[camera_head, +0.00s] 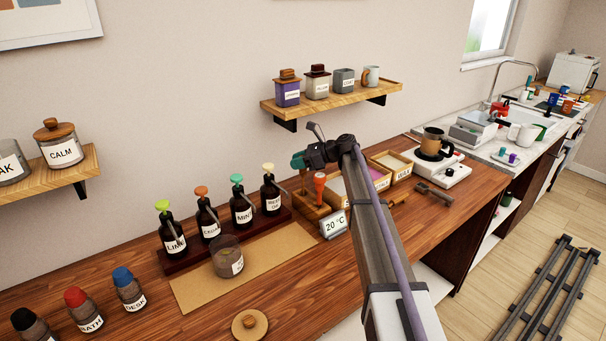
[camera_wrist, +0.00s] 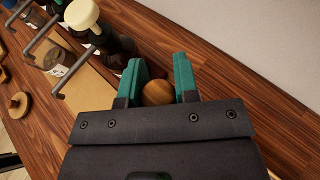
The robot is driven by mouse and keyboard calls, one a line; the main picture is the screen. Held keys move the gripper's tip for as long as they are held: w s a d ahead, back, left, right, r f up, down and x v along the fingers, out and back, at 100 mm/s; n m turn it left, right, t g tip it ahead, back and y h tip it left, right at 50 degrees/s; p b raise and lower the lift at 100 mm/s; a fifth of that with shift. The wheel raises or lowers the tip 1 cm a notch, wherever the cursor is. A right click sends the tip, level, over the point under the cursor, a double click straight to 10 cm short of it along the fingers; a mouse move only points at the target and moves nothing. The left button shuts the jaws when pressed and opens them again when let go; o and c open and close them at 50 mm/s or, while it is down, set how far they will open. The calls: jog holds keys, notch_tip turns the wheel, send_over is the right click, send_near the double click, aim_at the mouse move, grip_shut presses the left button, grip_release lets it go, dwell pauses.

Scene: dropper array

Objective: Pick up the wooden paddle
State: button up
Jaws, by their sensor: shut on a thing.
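My gripper (camera_wrist: 158,80) has two teal fingers shut on a round wooden knob, seen as the end of the wooden paddle (camera_wrist: 158,93) in the wrist view. The rest of the paddle is hidden below the knob. In the head view my gripper (camera_head: 299,160) is above a wooden holder (camera_head: 312,213) on the counter, right of the dropper bottles. The paddle cannot be made out clearly there, so I cannot tell whether it is clear of the holder.
Several dark dropper bottles (camera_head: 241,209) stand in a rack left of the holder. An orange-topped tool (camera_head: 319,183) and a 20 °C display (camera_head: 334,226) are close by. A glass jar (camera_head: 227,262) stands on a tan mat (camera_head: 190,288). Open boxes (camera_head: 398,163) are to the right.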

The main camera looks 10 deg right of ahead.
jog(key=shift+c, duration=0.8)
